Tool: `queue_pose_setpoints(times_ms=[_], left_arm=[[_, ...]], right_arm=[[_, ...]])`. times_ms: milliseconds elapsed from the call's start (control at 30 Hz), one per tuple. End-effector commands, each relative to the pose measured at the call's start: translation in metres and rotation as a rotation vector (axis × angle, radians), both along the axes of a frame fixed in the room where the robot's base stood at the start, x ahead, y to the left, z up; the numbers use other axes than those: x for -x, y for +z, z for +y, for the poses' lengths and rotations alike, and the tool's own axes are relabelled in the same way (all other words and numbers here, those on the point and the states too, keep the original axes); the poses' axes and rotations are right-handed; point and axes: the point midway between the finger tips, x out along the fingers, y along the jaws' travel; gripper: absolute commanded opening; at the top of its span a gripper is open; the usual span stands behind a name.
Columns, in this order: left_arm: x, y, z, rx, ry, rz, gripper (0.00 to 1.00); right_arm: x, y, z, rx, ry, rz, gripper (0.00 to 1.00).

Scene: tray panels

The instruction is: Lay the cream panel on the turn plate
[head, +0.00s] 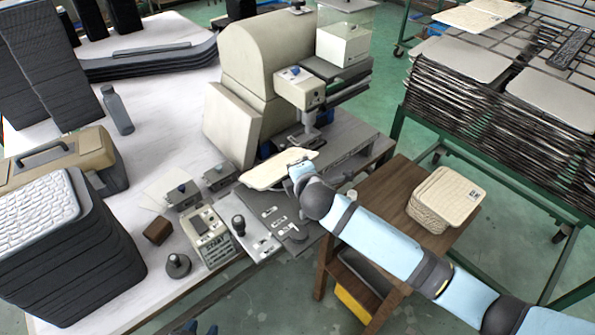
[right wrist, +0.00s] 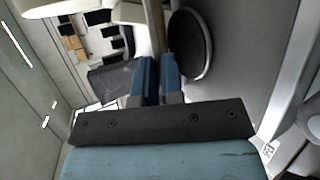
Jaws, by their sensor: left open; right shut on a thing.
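The cream panel (head: 270,172) is held out over the grey bed of the machine, below its head. My right gripper (head: 299,168) is shut on the panel's near right edge. In the right wrist view, the blue fingers (right wrist: 156,82) pinch the panel (right wrist: 156,25), seen nearly edge-on. A dark round disc (right wrist: 190,45), perhaps the turn plate, shows beside the panel there. I cannot tell whether the panel touches it. In the head view the panel may hide the plate. Only the blue fingertips of my left gripper (head: 201,328) show, apart and empty, at the bottom edge.
A stack of cream panels (head: 449,193) lies on a wooden stand (head: 385,190) at right. The beige machine (head: 262,65) rises behind the held panel. A green-framed rack (head: 470,165) is far right.

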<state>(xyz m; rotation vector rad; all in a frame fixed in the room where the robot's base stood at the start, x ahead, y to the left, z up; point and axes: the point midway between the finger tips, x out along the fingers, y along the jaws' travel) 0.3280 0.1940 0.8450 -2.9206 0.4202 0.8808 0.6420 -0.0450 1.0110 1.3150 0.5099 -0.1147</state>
Motion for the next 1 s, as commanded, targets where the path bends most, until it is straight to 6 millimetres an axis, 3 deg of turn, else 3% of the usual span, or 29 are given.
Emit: queue_pose_setpoints(times_ms=[200, 300, 367, 733, 1000], left_arm=[[0.0, 0.0, 0.0, 0.0, 0.0, -0.001, 0.43], [0.0, 0.001, 0.0, 0.0, 0.0, -0.001, 0.43], [0.0, 0.001, 0.0, 0.001, -0.001, -0.001, 0.43], [0.0, 0.0, 0.0, 0.001, -0.001, -0.001, 0.43], [0.0, -0.003, 0.0, 0.0, 0.0, -0.001, 0.43]], right_arm=[[0.0, 0.0, 0.0, 0.0, 0.0, 0.0, 0.0], [0.0, 0.0, 0.0, 0.0, 0.0, 0.0, 0.29], [0.0, 0.0, 0.0, 0.0, 0.0, 0.0, 0.38], [0.007, 0.003, -0.001, -0.001, 0.001, -0.001, 0.38], [0.055, 0.025, -0.013, -0.002, 0.002, 0.0, 0.38]])
